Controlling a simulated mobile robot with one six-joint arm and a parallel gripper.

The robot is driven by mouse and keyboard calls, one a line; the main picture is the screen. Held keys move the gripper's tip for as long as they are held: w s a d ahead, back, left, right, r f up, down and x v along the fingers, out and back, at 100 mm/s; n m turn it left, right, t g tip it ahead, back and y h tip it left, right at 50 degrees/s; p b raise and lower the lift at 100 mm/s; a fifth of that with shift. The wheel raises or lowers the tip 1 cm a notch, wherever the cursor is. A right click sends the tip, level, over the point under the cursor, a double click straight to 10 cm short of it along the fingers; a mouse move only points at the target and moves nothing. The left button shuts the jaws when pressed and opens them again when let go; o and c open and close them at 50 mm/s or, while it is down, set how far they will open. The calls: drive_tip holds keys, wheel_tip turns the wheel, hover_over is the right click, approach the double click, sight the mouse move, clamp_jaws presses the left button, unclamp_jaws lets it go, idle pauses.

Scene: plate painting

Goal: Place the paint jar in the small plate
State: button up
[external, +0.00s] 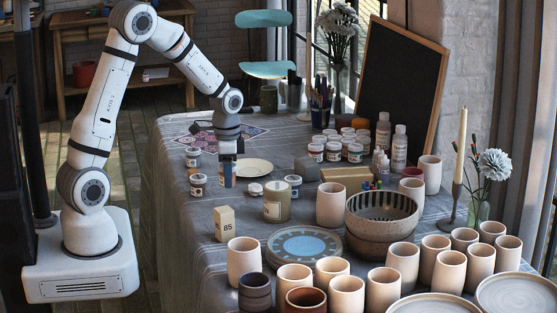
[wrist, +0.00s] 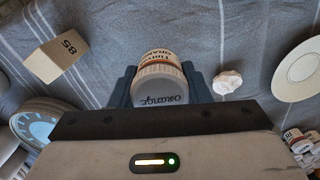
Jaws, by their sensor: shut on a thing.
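My gripper (external: 228,178) is shut on a white paint jar and holds it between its blue-grey fingers. In the wrist view the jar (wrist: 160,85) shows its white lid marked "orange" and part of its label. In the external view the fingers largely hide it. A small pale plate (external: 254,168) lies on the cloth-covered table, just right of and behind my gripper. The plate also shows at the right edge of the wrist view (wrist: 278,80), apart from the jar and partly cut off.
A block marked 85 (external: 225,224) stands in front of my gripper. Other paint jars (external: 198,185) stand nearby. A blue-topped round plate (external: 304,246) and several cups (external: 243,260) fill the front. A pale lump (wrist: 228,82) lies between jar and plate in the wrist view.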

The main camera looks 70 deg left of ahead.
drive_tip(key=shift+w+a+r, duration=0.1)
drive_tip(key=shift+r, duration=0.6)
drive_tip(key=w+a+r+p, duration=0.15)
drive_tip(key=w+a, duration=0.25)
drive_tip(key=a, duration=0.7)
drive_tip(key=w+a+p, duration=0.2)
drive_tip(key=w+a, duration=0.3)
drive_tip(key=a, duration=0.6)
drive_tip(key=f, duration=0.5)
drive_tip(key=shift+a, duration=0.4)
drive_tip(key=shift+f, duration=2.5)
drive_tip(key=o, duration=1)
drive_tip(key=shift+o, duration=0.2)
wheel_tip(320, 180, up, 12)
drive_tip(key=shift+r, duration=0.15)
